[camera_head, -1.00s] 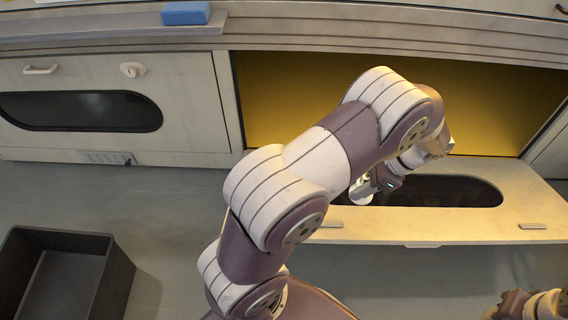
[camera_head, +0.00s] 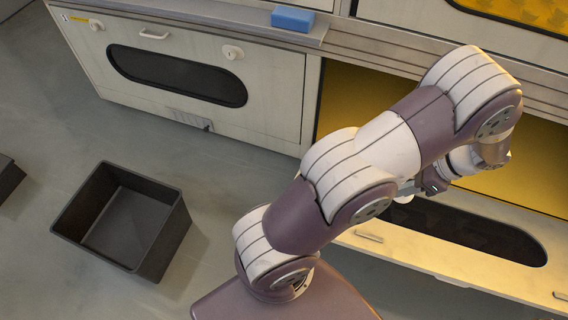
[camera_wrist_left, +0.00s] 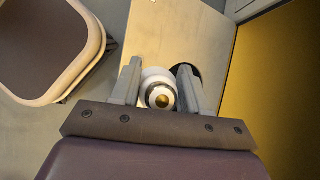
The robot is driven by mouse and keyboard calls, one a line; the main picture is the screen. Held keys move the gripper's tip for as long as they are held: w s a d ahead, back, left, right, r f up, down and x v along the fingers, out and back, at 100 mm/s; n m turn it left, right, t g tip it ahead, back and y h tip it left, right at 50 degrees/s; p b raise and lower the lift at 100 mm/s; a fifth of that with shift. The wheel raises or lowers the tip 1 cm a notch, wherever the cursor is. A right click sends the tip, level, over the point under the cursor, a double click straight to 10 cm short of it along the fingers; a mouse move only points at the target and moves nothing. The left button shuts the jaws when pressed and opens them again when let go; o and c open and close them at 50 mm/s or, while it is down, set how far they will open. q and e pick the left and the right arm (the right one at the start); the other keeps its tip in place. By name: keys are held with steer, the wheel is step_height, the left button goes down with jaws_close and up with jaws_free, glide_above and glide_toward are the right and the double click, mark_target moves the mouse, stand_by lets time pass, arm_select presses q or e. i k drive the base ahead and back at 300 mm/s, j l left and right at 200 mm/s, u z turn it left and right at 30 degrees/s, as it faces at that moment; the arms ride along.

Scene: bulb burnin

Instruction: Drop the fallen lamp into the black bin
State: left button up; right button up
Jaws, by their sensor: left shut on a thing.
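The lamp is a white bulb with a brassy tip (camera_wrist_left: 160,94), held between the fingers of my left gripper (camera_wrist_left: 159,84) in the wrist view. In the head view, my left gripper (camera_head: 412,192) is over the lowered door at the right, with a small white part of the lamp (camera_head: 404,198) showing below it. My arm hides part of this area. The black bin (camera_head: 174,238) stands open on the floor at the left, well apart from the gripper, and looks empty. My right gripper is out of view.
The lowered door (camera_head: 370,238) with a dark window juts from the yellow-lit chamber (camera_head: 350,100). A closed door (camera_head: 270,95) is to its left. A blue block (camera_head: 292,18) lies on the ledge above. Grey floor is clear around the bin. Another dark object (camera_head: 8,176) is at the left edge.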

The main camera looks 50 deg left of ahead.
mark_target(131, 233)
steer(key=u, duration=0.95)
steer(key=l+u, duration=0.15)
steer(key=u, duration=0.75)
steer(key=l+u, duration=0.1)
steer(key=u, duration=0.85)
steer(key=l+u, duration=0.1)
steer(key=u, duration=0.35)
steer(key=k+l+u, duration=0.5)
steer(key=u, duration=0.2)
steer(key=k+l, duration=0.05)
steer(key=l, duration=0.05)
